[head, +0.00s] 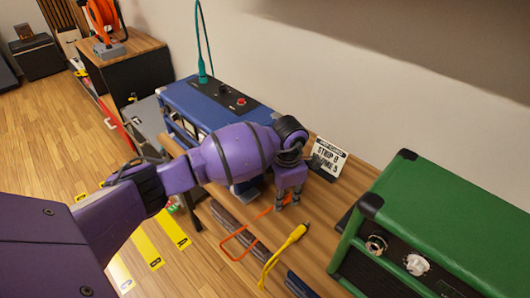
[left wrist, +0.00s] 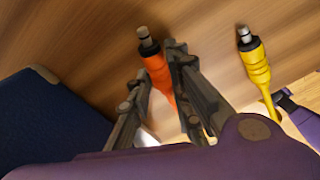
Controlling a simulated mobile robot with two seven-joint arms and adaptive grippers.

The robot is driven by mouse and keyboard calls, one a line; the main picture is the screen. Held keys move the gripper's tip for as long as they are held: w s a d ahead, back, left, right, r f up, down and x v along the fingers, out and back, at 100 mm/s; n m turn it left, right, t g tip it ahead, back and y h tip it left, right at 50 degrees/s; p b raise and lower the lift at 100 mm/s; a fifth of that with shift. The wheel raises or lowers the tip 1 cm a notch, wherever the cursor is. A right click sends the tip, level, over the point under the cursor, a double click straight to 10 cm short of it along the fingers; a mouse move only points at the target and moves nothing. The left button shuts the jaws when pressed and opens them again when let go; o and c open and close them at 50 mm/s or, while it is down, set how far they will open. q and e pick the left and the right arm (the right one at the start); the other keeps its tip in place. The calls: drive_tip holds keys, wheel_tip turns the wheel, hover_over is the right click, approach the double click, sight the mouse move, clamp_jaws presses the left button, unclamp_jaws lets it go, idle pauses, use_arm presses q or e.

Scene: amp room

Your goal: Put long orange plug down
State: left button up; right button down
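The long orange plug (left wrist: 157,72) has a black collar and a metal tip, and it sits between my left gripper's fingers in the left wrist view. My left gripper (head: 288,203) points down just over the wooden top in the head view. Its fingers (left wrist: 160,62) are closed against both sides of the plug's orange body. In the head view the fingers mostly hide the plug, and its orange cable (head: 236,238) loops down to the left. I cannot tell whether the plug touches the wood.
A yellow plug (head: 298,233) lies to the right, and it also shows in the left wrist view (left wrist: 252,60). A blue amp (head: 205,103) stands behind my arm and a green amp (head: 440,215) stands at right. A white sign (head: 328,158) stands near the wall. Bare wood (head: 345,190) lies between.

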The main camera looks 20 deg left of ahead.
sight(284, 198)
use_arm(q)
drive_tip(key=shift+o, duration=1.3)
drive_tip(key=shift+w+r, duration=0.1)
drive_tip(key=shift+r, duration=0.15)
wheel_tip(284, 198, up, 12)
